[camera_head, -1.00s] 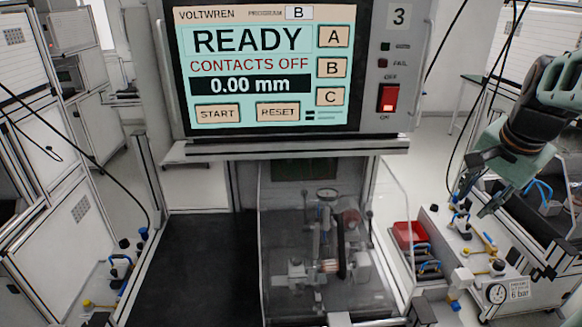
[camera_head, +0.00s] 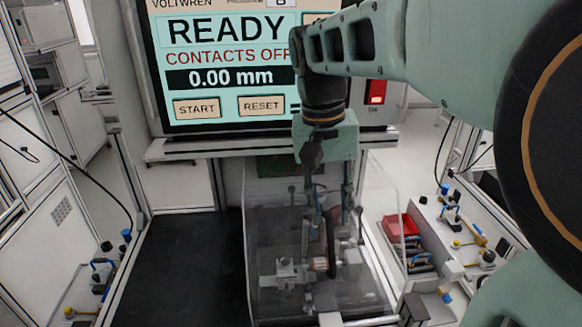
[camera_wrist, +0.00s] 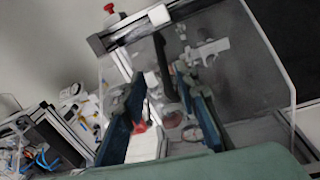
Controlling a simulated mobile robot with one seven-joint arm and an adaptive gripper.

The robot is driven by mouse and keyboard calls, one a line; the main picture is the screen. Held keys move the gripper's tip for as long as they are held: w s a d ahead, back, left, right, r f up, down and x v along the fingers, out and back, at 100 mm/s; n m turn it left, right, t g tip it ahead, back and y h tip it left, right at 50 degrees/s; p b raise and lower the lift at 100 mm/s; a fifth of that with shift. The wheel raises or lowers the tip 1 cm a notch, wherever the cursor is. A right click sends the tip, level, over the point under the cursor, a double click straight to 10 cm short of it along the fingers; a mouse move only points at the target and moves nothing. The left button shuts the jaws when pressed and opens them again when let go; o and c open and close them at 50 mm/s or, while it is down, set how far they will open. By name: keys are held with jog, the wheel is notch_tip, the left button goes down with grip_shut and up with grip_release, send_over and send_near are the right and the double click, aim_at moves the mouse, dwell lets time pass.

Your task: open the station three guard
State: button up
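The station three guard (camera_head: 270,222) is a clear box-like cover standing over the test fixture (camera_head: 322,264) on the right half of the station's bed. It looks closed. Its clear panel (camera_wrist: 252,88) also shows in the wrist view, with the fixture blurred behind it. My gripper (camera_head: 328,200) points down in front of the guard, below the screen. In the wrist view my gripper's (camera_wrist: 157,88) two dark blue fingers stand apart with nothing held between them. I cannot tell whether they touch the guard.
The station's screen (camera_head: 222,75) reads READY, CONTACTS OFF, 0.00 mm; my arm partly covers it. A lit red switch (camera_head: 376,92) is beside it. The black bed (camera_head: 185,265) left of the guard is clear. A red bin (camera_head: 400,227) stands to the right.

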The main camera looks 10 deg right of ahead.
aim_at(331, 247)
jog(key=f, duration=0.7)
jog(key=d+f, duration=0.1)
jog(key=f, duration=0.2)
jog(key=shift+s+f, duration=0.2)
jog(key=shift+f, duration=0.15)
grip_shut()
